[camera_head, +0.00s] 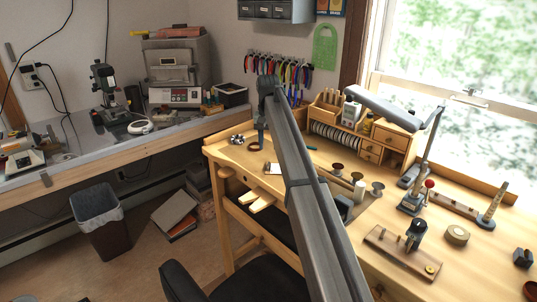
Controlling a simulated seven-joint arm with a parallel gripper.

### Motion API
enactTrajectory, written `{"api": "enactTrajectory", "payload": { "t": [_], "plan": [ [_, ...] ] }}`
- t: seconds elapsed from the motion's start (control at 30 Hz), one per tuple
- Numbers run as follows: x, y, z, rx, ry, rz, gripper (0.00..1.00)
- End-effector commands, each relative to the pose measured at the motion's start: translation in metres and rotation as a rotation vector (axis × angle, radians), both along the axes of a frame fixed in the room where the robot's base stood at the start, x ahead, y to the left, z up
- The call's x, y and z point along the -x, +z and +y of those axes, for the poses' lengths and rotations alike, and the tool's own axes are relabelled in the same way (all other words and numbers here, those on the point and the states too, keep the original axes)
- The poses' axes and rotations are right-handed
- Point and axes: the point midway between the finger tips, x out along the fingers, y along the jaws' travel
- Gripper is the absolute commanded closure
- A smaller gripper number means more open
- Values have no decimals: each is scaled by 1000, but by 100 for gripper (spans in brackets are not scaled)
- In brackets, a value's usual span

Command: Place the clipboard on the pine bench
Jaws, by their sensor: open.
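The pine bench (463,221) is the light wooden workbench that runs from the middle to the right of the view. A small flat pale piece with a brown edge (272,169) lies on its left part, beside my arm; it may be the clipboard, but it is too small to be sure. My arm crosses the middle of the view and hides part of the bench top. My gripper (261,146) hangs down at the arm's far end over the bench's left part, small in view. It is open, and I see nothing held in it.
Spools (338,169), a small stand (414,235), a desk lamp (385,108) and a wooden drawer organizer (389,143) crowd the bench. A dark chair (181,284) stands in front. A bin (101,220) and a stack of books or folders (175,214) are on the floor at left.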

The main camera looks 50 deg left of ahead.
Motion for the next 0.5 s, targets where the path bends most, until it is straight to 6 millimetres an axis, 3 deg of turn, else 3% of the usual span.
{"api": "enactTrajectory", "payload": {
  "t": [0.2, 0.5],
  "plan": [
    [0, 32, 1, 0, 0, 0, 58],
    [0, 45, 0, 0, 0, 0, 58]
  ]
}}
